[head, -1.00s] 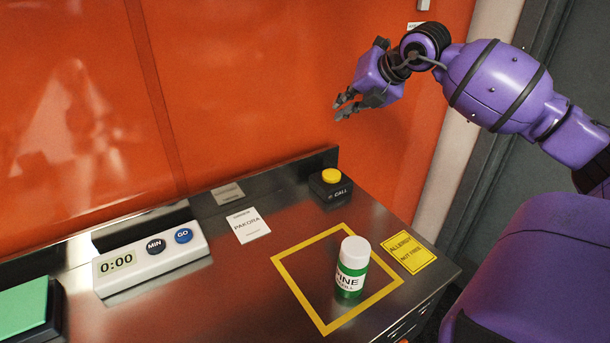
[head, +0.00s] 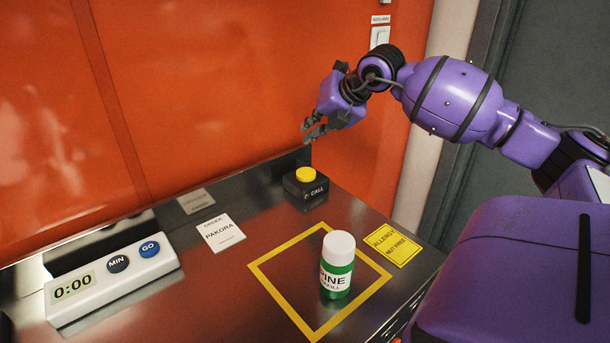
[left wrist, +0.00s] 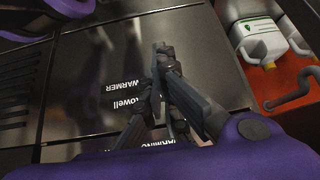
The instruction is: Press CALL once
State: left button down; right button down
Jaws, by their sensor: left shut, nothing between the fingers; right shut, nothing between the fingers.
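The CALL button is a yellow round cap (head: 305,174) on a black box (head: 306,190) lettered CALL, at the back right of the steel counter in the head view. My right gripper (head: 306,134) is shut and empty. It hangs in the air above the yellow cap, apart from it, with its fingertips pointing left and down. My left gripper (left wrist: 162,55) shows only in the left wrist view. It is shut and empty, over a dark panel lettered WARMER (left wrist: 122,84), away from the button.
A green bottle with a white cap (head: 338,264) stands inside a yellow square outline (head: 262,275). A PAKORA card (head: 221,232), a white timer reading 0:00 (head: 112,282) and a yellow allergy sign (head: 392,244) are on the counter. The orange wall (head: 220,80) rises behind.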

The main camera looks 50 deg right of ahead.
jog(key=b, duration=0.3)
send_over(310, 168)
notch_tip(310, 168, down, 5)
jog(key=shift+a+f, duration=0.1)
jog(key=shift+f, duration=0.75)
jog(key=shift+f, duration=0.15)
dwell(0.4)
jog(key=shift+f+b, duration=0.3)
jog(key=shift+b, duration=0.05)
jog(key=shift+f, duration=0.45)
dwell(0.6)
jog(key=shift+r+p, duration=0.45)
jog(key=shift+r, duration=0.45)
